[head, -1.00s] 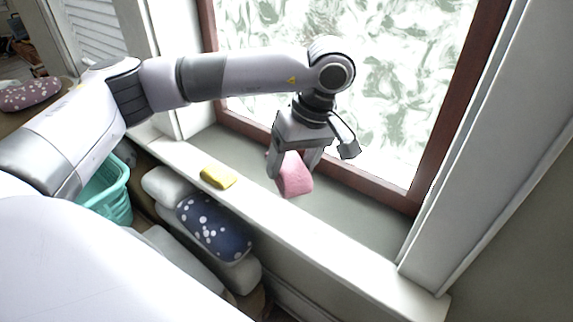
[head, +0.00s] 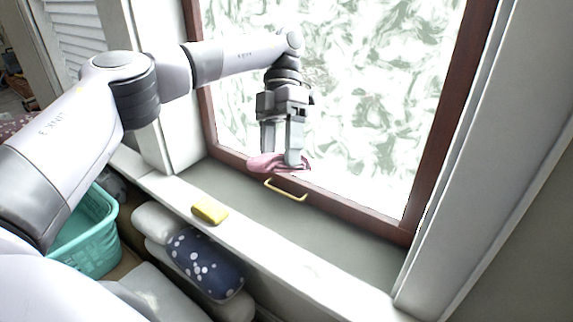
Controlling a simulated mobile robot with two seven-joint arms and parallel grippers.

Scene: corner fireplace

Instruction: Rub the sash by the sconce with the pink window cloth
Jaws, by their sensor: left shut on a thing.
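The window sash (head: 372,215) has a dark red-brown frame around a patterned pane, with a brass handle (head: 286,190) on its lower rail. The pink window cloth (head: 265,163) is bunched at the lower rail, just above the handle. My left gripper (head: 281,158) is shut on the pink cloth and points down in front of the pane's bottom edge. The cloth appears to lie against the rail, but exact contact is hard to tell. My right gripper is not in view. No sconce shows in this view.
A yellow sponge-like block (head: 210,212) lies on the white sill ledge (head: 270,243). Below it are a dark blue dotted cushion (head: 205,262), pale cushions and a teal basket (head: 92,240). A white window casing (head: 470,150) stands at the right. The sill's right part is clear.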

